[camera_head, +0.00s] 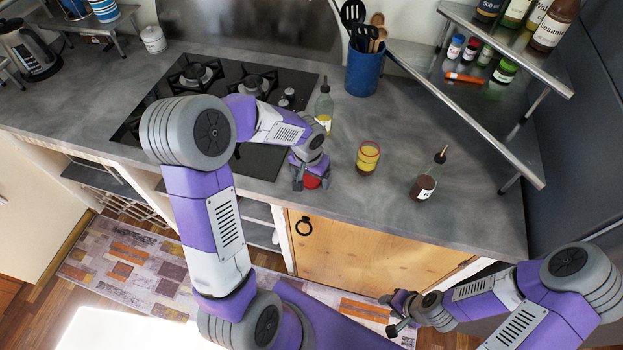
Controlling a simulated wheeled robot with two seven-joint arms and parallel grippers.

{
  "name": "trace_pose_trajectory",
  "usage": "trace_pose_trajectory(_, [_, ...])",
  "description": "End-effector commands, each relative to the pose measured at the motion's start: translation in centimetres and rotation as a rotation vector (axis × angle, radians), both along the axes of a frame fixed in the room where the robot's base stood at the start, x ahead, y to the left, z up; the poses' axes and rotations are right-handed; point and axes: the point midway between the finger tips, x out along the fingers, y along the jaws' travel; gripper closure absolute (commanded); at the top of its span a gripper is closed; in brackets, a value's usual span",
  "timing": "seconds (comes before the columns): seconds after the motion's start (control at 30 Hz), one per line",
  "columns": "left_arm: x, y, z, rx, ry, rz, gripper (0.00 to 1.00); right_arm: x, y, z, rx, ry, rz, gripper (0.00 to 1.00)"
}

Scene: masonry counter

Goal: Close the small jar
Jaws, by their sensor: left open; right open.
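A small open glass jar (367,159) with yellow contents and a reddish rim stands upright on the grey counter. A red round thing (312,183), which looks like a lid, lies near the counter's front edge, left of the jar. My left gripper (311,180) is over this red thing with its fingers open on either side; the gripper hides part of it, and I cannot tell whether the fingers touch it. My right gripper (391,315) is open and empty, low in front of the wooden cabinet door.
A dark-capped bottle (324,108) stands behind my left gripper, and a brown sauce bottle (424,187) right of the jar. A blue utensil pot (364,72), a black cooktop (150,120) and a metal spice shelf (470,120) surround them. The counter around the jar is clear.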

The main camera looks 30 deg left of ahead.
Motion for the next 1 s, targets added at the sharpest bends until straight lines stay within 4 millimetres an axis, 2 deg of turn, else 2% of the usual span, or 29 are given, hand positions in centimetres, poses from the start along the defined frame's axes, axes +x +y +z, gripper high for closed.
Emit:
trace_pose_trajectory(0.2, [0.0,0.0,0.1,0.0,0.0,0.0,0.1,0.0,0.0,0.0,0.0,0.0,0.0,0.57])
trace_pose_trajectory(0.23, [0.0,0.0,0.1,0.0,0.0,0.0,0.13,0.0,0.0,0.0,0.0,0.0,0.0,0.57])
trace_pose_trajectory(0.6, [0.0,0.0,0.1,0.0,-0.001,-0.001,0.69,0.0,0.0,0.0,0.0,0.0,0.0,0.57])
trace_pose_trajectory(0.87, [0.0,0.0,0.2,0.0,-0.001,-0.001,0.69,0.0,0.0,0.1,0.0,0.0,0.0,0.57])
trace_pose_trajectory(1.0, [0.1,0.0,1.5,0.001,-0.005,-0.001,0.69,0.0,0.0,0.4,0.0,0.0,0.0,0.57])
